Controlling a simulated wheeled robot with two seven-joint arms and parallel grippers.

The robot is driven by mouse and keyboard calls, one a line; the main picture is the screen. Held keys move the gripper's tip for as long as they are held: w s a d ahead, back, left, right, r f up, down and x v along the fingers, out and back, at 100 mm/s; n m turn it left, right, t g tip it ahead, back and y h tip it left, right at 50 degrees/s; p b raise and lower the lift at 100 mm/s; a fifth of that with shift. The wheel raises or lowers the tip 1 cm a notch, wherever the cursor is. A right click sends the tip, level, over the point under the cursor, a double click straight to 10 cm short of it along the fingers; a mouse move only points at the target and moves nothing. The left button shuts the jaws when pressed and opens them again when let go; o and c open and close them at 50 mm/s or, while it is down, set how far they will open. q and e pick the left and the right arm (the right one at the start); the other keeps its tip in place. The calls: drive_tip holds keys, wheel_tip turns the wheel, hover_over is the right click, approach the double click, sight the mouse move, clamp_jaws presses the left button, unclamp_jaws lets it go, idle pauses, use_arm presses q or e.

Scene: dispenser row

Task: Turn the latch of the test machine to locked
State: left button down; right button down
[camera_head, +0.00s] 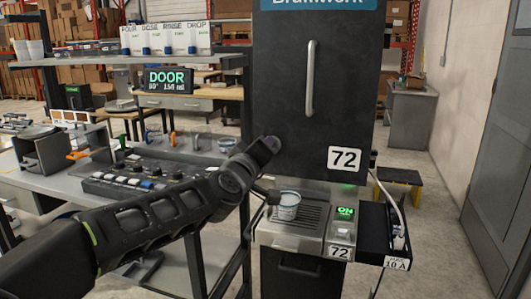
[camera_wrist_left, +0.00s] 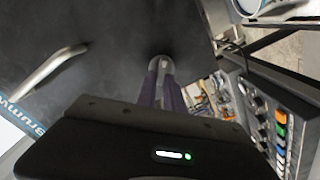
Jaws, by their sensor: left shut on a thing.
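The test machine is a tall dark cabinet (camera_head: 290,110) with a long vertical bar handle on its door and the label 72. In the left wrist view, my left gripper (camera_wrist_left: 160,78) is shut on the latch (camera_wrist_left: 157,63), a small silver lever with a rounded end against the dark door (camera_wrist_left: 115,50). In the head view my left arm (camera_head: 150,215) reaches to the door's lower left; the arm covers the latch and the fingertips there. I cannot tell which way the latch is turned. My right gripper is not in view.
The bar handle (camera_head: 310,78) is right of my wrist. A cup (camera_head: 287,206) stands on the drip tray below, near a lit green ON display (camera_head: 344,211). A bench with a button panel (camera_head: 140,182) is at the left. A DOOR display (camera_head: 167,80) stands behind it.

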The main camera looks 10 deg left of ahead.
use_arm(q)
drive_tip(key=shift+a+f+n+b, duration=0.15)
drive_tip(key=shift+n+b, duration=0.4)
drive_tip(key=shift+n, duration=0.85)
drive_tip(key=shift+d+f+n+b, duration=0.15)
drive_tip(key=shift+n+b, duration=0.45)
drive_tip(key=shift+n, duration=0.8)
drive_tip(key=shift+a+f+n+b, duration=0.15)
drive_tip(key=shift+n+b, duration=0.4)
drive_tip(key=shift+n, duration=0.85)
drive_tip(key=c, duration=1.5)
unclamp_jaws()
drive_tip(key=shift+o, duration=0.2)
drive_tip(key=s, duration=0.7)
drive_tip(key=shift+s+a, duration=0.25)
drive_tip(key=shift+s, duration=0.15)
